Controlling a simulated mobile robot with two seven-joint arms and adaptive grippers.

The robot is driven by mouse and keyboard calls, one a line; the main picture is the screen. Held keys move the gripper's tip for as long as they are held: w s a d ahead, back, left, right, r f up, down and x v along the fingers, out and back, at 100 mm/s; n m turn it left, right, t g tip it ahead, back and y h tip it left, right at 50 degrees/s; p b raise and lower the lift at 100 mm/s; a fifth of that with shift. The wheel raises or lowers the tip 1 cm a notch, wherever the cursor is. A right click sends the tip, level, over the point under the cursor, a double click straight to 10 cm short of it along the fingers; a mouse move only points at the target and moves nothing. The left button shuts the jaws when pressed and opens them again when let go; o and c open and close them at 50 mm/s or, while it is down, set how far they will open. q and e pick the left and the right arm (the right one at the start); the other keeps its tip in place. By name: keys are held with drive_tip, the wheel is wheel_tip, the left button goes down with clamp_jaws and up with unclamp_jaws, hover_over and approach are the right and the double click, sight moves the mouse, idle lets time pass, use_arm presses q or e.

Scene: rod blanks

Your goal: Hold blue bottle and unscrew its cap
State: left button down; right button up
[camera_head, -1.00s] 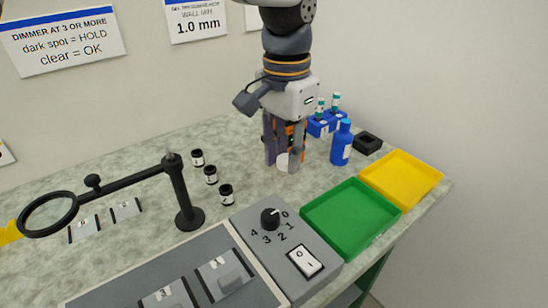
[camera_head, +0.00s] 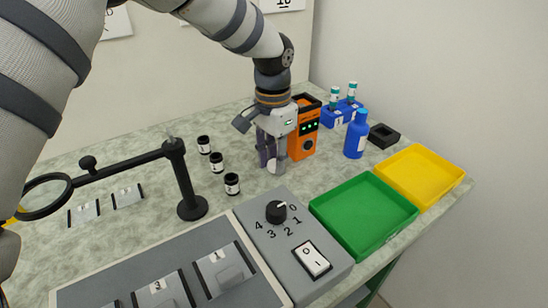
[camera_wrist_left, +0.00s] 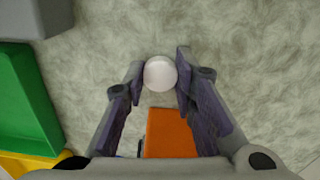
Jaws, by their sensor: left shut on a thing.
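The blue bottle (camera_head: 355,138) stands upright on the table with its blue cap (camera_head: 362,115) on. My left gripper (camera_head: 272,165) is to the left of the bottle and apart from it, pointing down close to the table. In the left wrist view my left gripper (camera_wrist_left: 160,75) is shut on a small white round thing (camera_wrist_left: 160,73), seen from above. The fingers mostly hide this thing in the head view. The bottle cannot be made out in the wrist view. My right gripper is not in view.
An orange device (camera_head: 303,130) stands right behind my left gripper. A blue rack (camera_head: 338,116) with vials and a black block (camera_head: 384,136) flank the bottle. Green (camera_head: 365,212) and yellow (camera_head: 420,175) trays lie in front. Several black jars stand left, near a magnifier stand (camera_head: 187,185).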

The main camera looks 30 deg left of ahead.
sight(273, 163)
use_arm(q)
drive_tip(key=c, duration=1.3)
unclamp_jaws()
drive_tip(key=shift+f, duration=0.15)
wheel_tip(273, 163, up, 12)
drive_tip(key=shift+r, duration=0.15)
